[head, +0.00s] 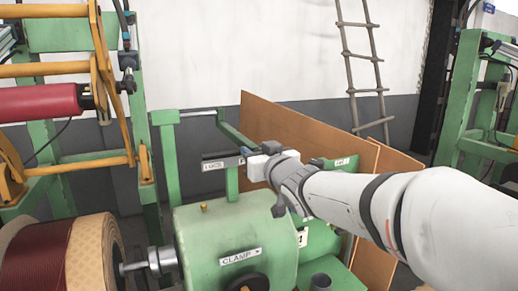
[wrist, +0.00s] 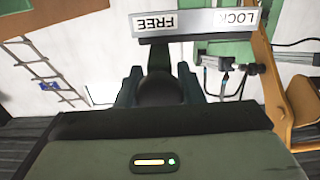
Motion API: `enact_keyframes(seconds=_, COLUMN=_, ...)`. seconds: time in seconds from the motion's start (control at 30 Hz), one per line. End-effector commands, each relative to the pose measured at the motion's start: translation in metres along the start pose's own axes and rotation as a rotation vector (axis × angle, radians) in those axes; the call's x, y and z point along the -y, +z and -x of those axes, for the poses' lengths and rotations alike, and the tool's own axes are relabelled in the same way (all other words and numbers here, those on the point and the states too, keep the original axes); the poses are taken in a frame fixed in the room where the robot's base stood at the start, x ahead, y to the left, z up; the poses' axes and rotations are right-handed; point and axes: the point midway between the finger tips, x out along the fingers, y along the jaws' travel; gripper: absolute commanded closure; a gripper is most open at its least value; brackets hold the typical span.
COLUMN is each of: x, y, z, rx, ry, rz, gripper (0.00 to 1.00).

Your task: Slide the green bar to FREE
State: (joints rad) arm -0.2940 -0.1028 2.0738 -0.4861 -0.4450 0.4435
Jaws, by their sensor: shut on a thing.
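The green bar (head: 236,136) slopes down to the right in the head view, and its lower end meets my gripper (head: 247,154). A plate marked LOCK (head: 213,165) sits just left of my gripper, and my gripper hides the plate's right part. In the wrist view the same plate (wrist: 195,23) appears upside down, with FREE on the left and LOCK on the right. My gripper (wrist: 157,72) is shut around a dark piece in front of the plate, nearer the FREE end in that picture. The hold on the bar itself is mostly hidden.
A green machine housing marked CLAMP (head: 240,225) stands below my arm. Brown boards (head: 310,130) lean behind it. A wound coil (head: 60,258) and a yellow frame with a red roller (head: 40,103) are at the left. A ladder (head: 362,65) leans on the back wall.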

Motion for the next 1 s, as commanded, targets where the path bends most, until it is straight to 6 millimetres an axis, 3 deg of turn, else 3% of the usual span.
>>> enact_keyframes(seconds=0.23, x=0.004, y=-0.003, z=-0.001, rx=-0.004, ry=-0.002, rz=-0.003, gripper=1.0)
enact_keyframes(seconds=0.27, x=0.005, y=-0.003, z=-0.002, rx=-0.004, ry=-0.004, rz=-0.003, gripper=0.64)
enact_keyframes(seconds=0.5, x=0.011, y=-0.002, z=-0.002, rx=-0.003, ry=-0.014, rz=-0.002, gripper=0.45)
enact_keyframes(seconds=0.77, x=0.013, y=-0.001, z=-0.001, rx=-0.002, ry=-0.018, rz=-0.001, gripper=0.45)
enact_keyframes(seconds=1.0, x=0.012, y=-0.001, z=0.028, rx=-0.004, ry=-0.015, rz=-0.002, gripper=0.45)
